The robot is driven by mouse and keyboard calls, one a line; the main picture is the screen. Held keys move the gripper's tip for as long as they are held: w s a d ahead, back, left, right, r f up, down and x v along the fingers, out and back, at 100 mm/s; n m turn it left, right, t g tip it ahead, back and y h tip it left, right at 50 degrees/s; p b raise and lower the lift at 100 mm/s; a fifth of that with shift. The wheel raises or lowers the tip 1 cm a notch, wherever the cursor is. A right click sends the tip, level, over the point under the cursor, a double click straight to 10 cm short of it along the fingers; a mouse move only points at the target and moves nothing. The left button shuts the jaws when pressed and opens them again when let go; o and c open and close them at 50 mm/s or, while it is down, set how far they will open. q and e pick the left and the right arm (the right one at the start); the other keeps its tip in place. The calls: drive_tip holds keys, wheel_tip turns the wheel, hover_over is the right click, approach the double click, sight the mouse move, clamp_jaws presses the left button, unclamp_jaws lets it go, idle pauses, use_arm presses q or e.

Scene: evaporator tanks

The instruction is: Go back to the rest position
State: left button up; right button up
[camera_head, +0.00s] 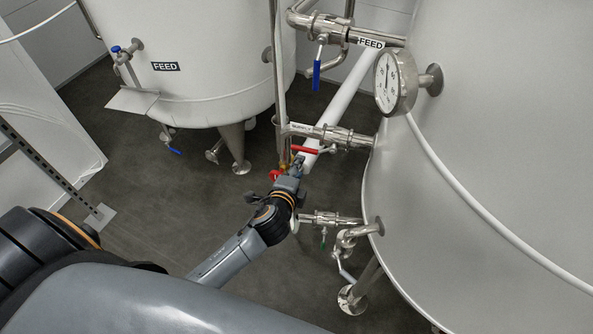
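My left arm comes in from the lower left. Its gripper (297,164) points up and away, close to a red valve handle (305,150) on the supply pipe and to a second red part (276,174) at its left. The gripper overlaps the vertical pipe, and I cannot tell whether it touches either red part. Its fingers are too small and partly hidden, so their opening is unclear. My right gripper is out of view.
A large tank (500,130) with a round gauge (396,83) fills the right. A FEED tank (190,50) stands at the back left. A lower valve pipe (330,219) sticks out beside my wrist. Blue-handled valve (316,76) hangs above. Dark floor (170,215) is open at left.

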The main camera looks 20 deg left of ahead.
use_arm(q)
drive_tip(key=shift+s+d+r, duration=0.1)
drive_tip(key=shift+s+r, duration=0.1)
drive_tip(key=shift+s, duration=0.25)
drive_tip(key=s+a+f+n+g, duration=0.1)
drive_tip(key=s+f+n+g, duration=0.1)
drive_tip(key=s+f, duration=0.6)
drive_tip(key=s+f+n+g+h, duration=0.1)
drive_tip(key=s+f+n+g, duration=0.15)
drive_tip(key=f, duration=0.95)
drive_tip(key=s+a+f+n+g, duration=0.1)
drive_tip(key=s+f+n+g, duration=0.15)
drive_tip(key=s+f, duration=0.55)
drive_tip(key=s+f+n+g, duration=0.2)
drive_tip(key=s+f, duration=0.3)
drive_tip(key=s, duration=0.3)
drive_tip(key=s+f+n+g, duration=0.1)
drive_tip(key=s+f+n, duration=0.1)
drive_tip(key=s+f, duration=0.3)
drive_tip(key=s+f+n+g+h, duration=0.1)
drive_tip(key=s+f, duration=0.4)
drive_tip(key=s, duration=0.6)
drive_tip(key=shift+s+n+g, duration=0.35)
drive_tip(key=shift+n+g, duration=0.45)
drive_tip(key=shift+n, duration=0.3)
drive_tip(key=shift+w, duration=0.1)
